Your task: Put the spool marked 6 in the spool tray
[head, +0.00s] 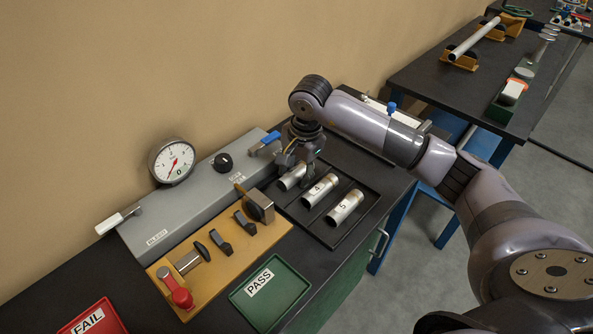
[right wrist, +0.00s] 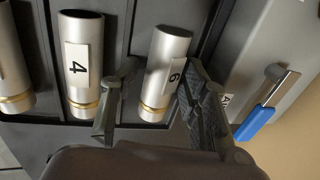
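The silver spool marked 6 (right wrist: 167,72) lies in a compartment at the wall end of the black spool tray (head: 332,242). In the head view that spool (head: 291,177) is partly hidden by my right gripper (head: 308,178). In the right wrist view the fingers of my right gripper (right wrist: 163,80) stand one on each side of the spool. The fingertips are very close to its sides; I cannot tell whether they touch it. My left gripper is not in view.
Spools marked 4 (head: 319,190) and 5 (head: 345,207) lie in the same tray. Left of it are a tan fixture board (head: 222,252), a grey leak tester (head: 195,205) with a gauge (head: 172,160), and a green PASS tray (head: 270,295). A red FAIL tray (head: 95,320) is at the front left.

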